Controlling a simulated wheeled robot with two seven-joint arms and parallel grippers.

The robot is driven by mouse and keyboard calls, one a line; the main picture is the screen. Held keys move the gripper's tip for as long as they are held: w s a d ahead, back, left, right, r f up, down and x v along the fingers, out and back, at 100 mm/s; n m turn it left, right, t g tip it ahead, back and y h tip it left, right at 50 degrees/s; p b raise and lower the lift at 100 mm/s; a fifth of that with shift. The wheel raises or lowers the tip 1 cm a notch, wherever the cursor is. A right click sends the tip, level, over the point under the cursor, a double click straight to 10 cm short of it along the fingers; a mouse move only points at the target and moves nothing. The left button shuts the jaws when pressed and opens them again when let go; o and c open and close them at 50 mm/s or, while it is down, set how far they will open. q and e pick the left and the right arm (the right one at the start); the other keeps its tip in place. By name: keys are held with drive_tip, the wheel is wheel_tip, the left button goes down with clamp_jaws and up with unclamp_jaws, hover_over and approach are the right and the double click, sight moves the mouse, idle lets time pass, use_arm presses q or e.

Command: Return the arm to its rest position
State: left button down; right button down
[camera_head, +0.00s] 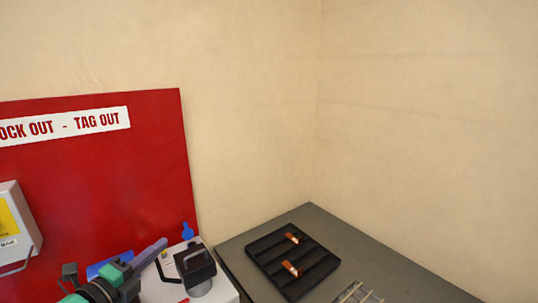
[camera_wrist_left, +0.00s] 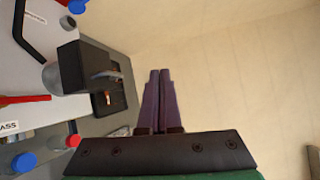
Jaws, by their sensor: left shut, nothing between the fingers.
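My left gripper (camera_head: 150,250) comes in from the lower left in the head view, in front of the red lock-out board and beside the bender. In the left wrist view its two purple fingers (camera_wrist_left: 159,100) lie together, shut and empty. The bender's dark head with a handle (camera_head: 195,268) stands just right of the gripper on a white top; it also shows in the left wrist view (camera_wrist_left: 84,66), left of the fingers. The fingers look apart from it. My right gripper is not in view.
A black slotted tray (camera_head: 263,263) with two copper pieces (camera_head: 292,269) lies on the grey table (camera_head: 335,232). A wire rack (camera_head: 355,294) is at the bottom edge. The red board (camera_head: 110,190) stands behind, with a grey box (camera_head: 18,225) at left. Blue and red knobs (camera_wrist_left: 73,141) show in the wrist view.

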use_arm(q)
drive_tip(key=s+a+f+n+g+y, duration=0.3)
drive_tip(key=s+f+n+y, duration=0.1)
drive_tip(key=f+n, duration=0.4)
drive_tip(key=s+a+f+n+g+y, duration=0.3)
drive_tip(key=s+f+n+y, duration=0.1)
drive_tip(key=f+n, duration=0.45)
drive_tip(key=s+d+f+n+g+h, duration=0.3)
drive_tip(key=s+d+f+n+g, duration=0.5)
drive_tip(key=s, duration=0.5)
wheel_tip(320, 180, down, 29)
drive_tip(key=s+m+b, duration=0.2)
drive_tip(key=m+b, duration=0.1)
drive_tip(key=b, duration=0.3)
drive_tip(key=s+a+f+g+b, duration=0.1)
drive_tip(key=s+f+b, duration=0.3)
drive_tip(key=s+f, duration=1.3)
drive_tip(key=shift+a+f+y, duration=0.3)
drive_tip(key=shift+a+f, duration=0.45)
drive_tip(key=shift+a, duration=0.15)
